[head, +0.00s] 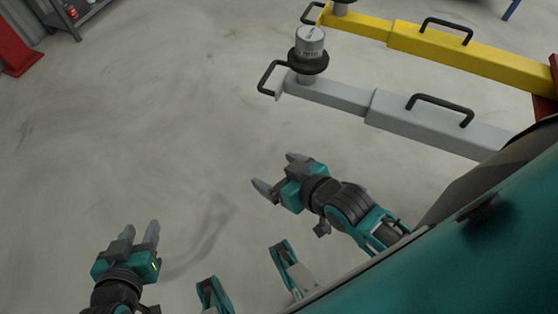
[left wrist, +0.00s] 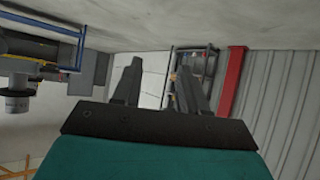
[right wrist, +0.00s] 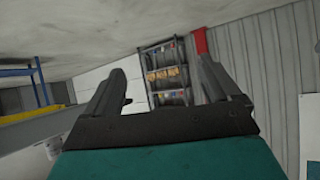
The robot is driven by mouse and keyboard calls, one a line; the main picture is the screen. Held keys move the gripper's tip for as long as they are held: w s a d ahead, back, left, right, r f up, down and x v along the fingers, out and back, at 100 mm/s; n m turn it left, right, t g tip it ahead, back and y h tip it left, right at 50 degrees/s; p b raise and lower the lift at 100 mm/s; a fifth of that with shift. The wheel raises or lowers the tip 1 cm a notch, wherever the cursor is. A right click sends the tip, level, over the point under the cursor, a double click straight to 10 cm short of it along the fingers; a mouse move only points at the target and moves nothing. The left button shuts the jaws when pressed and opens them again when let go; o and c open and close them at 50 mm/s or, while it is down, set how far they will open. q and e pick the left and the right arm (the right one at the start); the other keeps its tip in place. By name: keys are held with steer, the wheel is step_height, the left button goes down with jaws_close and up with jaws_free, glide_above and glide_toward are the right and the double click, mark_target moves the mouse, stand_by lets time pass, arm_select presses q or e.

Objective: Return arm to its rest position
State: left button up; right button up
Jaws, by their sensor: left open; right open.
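A grey lift arm (head: 335,93) reaches in from the right in the head view. It has two black handles and a black round pad at its free end, with a metal cylinder (head: 310,41) standing on the pad. A yellow lift arm (head: 420,40) lies behind it, roughly parallel. My right gripper (head: 275,171) is open and empty, in front of the grey arm and apart from it. My left gripper (head: 140,229) is open and empty at the lower left, far from both arms. The open fingers also show in the left wrist view (left wrist: 158,66) and right wrist view (right wrist: 160,66).
A teal body panel (head: 470,255) fills the lower right of the head view. A red post (head: 14,45) and a shelf (head: 75,18) are at the upper left. The right wrist view shows a stocked shelf rack (right wrist: 165,75). The concrete floor (head: 150,120) between is clear.

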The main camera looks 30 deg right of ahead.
arm_select(q)
steer(key=shift+r, duration=0.1)
arm_select(e)
steer(key=shift+r, duration=0.1)
arm_select(q)
steer(key=s+a+r+y+p, duration=0.1)
steer(key=a+r+p, duration=0.2)
steer(key=r+p, duration=0.5)
steer(key=shift+s+p, duration=0.3)
steer(key=shift+p, duration=2.05)
arm_select(e)
steer(key=s+d+r, duration=0.1)
steer(key=d+r, duration=0.2)
steer(key=r, duration=0.5)
steer(key=shift+s+r+h, duration=0.2)
steer(key=shift+h, duration=0.2)
